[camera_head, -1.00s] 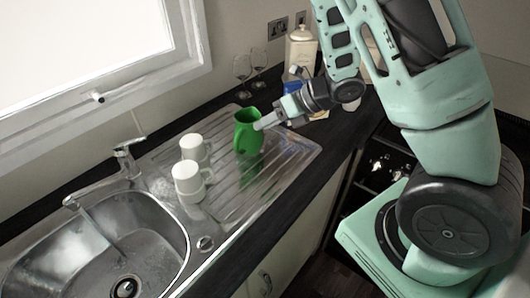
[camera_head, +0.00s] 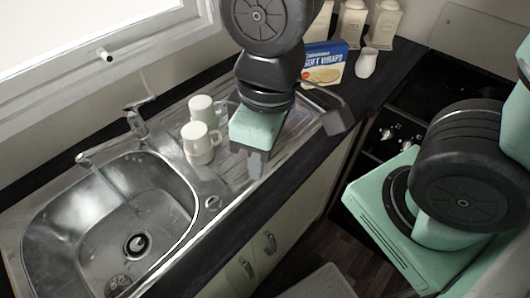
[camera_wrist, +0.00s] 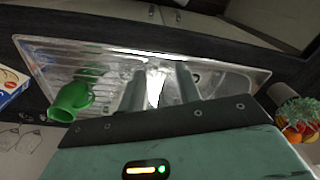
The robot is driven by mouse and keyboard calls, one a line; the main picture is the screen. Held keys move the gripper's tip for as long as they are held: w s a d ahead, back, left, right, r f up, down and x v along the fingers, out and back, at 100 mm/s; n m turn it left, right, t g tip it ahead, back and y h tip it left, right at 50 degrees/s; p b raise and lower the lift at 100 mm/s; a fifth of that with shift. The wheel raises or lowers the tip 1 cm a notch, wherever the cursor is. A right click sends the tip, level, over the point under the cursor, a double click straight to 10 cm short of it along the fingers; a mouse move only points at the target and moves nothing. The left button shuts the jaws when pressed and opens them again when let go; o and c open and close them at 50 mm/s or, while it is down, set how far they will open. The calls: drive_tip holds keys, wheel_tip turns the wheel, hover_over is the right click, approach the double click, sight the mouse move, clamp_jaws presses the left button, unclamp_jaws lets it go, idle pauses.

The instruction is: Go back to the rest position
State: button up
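My gripper (camera_head: 254,160) hangs over the drainer, with my arm coming down from the top of the head view. In the wrist view its two fingers (camera_wrist: 160,88) stand apart with nothing between them. A green jug (camera_wrist: 72,101) is on the drainer side to the left of the fingers in the wrist view, apart from them. In the head view the jug is hidden behind my arm. Two white mugs, one nearer (camera_head: 200,144) and one farther (camera_head: 202,108), stand on the drainer left of my gripper.
The steel sink (camera_head: 62,232) and tap (camera_head: 130,125) are at the left. A blue wraps box (camera_head: 325,64), cream canisters (camera_head: 352,24) and a small white vase (camera_head: 367,62) stand at the back. The wrist view shows fruit (camera_wrist: 297,120) at right and glasses (camera_wrist: 28,138) at lower left.

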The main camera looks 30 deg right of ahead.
drive_tip(key=shift+s+a+r, duration=0.1)
drive_tip(key=shift+s, duration=0.5)
